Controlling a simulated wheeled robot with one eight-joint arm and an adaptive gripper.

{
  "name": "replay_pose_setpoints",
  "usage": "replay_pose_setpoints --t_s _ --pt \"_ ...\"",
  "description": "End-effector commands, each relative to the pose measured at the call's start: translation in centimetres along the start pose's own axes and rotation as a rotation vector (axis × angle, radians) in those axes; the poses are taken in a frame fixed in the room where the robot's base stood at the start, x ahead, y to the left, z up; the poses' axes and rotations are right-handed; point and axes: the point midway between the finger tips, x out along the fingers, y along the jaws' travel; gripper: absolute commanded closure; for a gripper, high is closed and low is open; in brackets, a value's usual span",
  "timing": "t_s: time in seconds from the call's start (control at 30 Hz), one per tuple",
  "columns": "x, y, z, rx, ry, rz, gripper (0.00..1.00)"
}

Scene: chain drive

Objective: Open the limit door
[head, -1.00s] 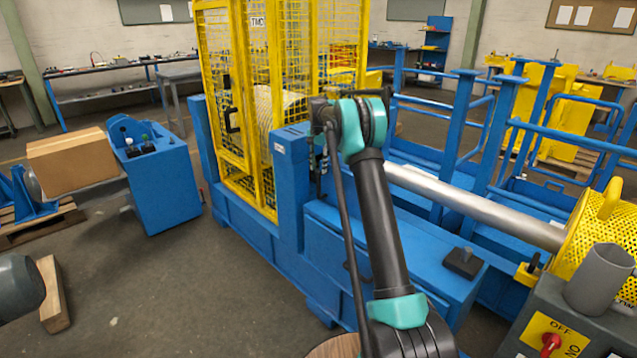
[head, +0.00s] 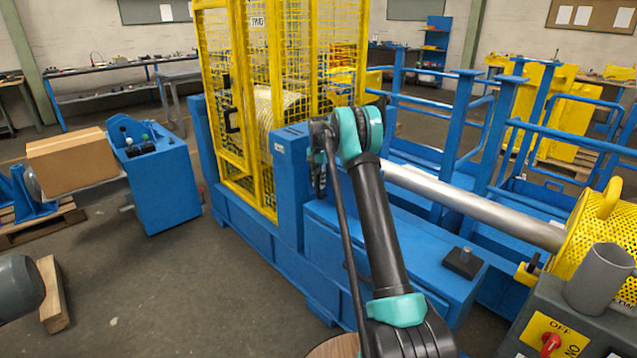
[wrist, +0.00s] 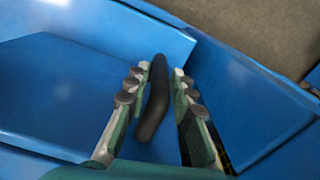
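In the wrist view a dark, bar-like handle (wrist: 155,100) stands over a blue surface. My gripper (wrist: 160,70) has one finger on each side of it. Narrow gaps show between the handle and the fingers, so the gripper looks open around it; firm contact cannot be made out. Which panel is the limit door cannot be told for sure there.
The yellow mesh cage (head: 230,160) stands on the blue machine base (head: 245,235). A steel shaft (head: 470,205) runs right to a yellow perforated guard (head: 605,235). A grey switch box (head: 540,320) is at lower right.

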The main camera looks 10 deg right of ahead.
Motion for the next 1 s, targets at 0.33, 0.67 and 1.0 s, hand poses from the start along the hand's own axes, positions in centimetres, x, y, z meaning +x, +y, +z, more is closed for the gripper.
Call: replay_pose_setpoints --t_s 0.33,0.67,1.0 --pt "0.0 0.0 0.0 0.000 0.000 0.000 1.00" --pt "-0.1 0.0 0.5 -0.002 0.001 0.000 1.00" --pt "-0.1 0.9 4.8 -0.070 0.000 0.000 1.00"
